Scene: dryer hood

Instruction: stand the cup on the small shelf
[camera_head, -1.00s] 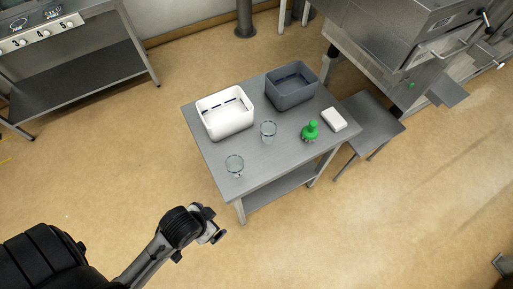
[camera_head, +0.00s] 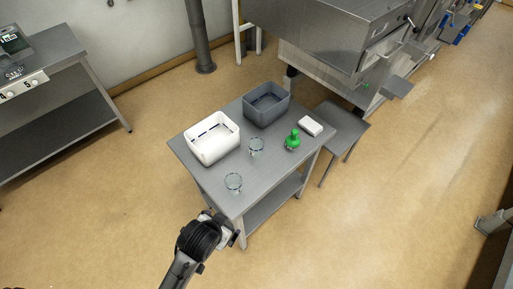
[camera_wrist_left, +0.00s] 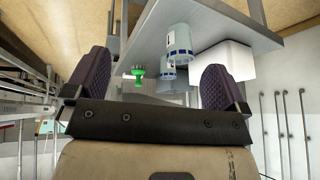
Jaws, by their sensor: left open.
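Two clear cups stand upright on the steel table (camera_head: 218,183): a nearer cup (camera_head: 233,182) by the front left edge and a farther cup (camera_head: 256,147) near the middle. Both also show in the left wrist view, the larger cup (camera_wrist_left: 180,42) and the one behind it (camera_wrist_left: 167,72). My left gripper (camera_head: 226,228) is open and empty, just off the table's near corner; its fingers frame the cups in the wrist view. A low steel stand (camera_head: 343,128) beside the table and a small ledge (camera_head: 397,87) on the machine show; which one is the small shelf I cannot tell.
A white bin (camera_head: 212,138) and a grey bin (camera_head: 266,104) stand at the table's back. A counter (camera_head: 50,95) stands at far left.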

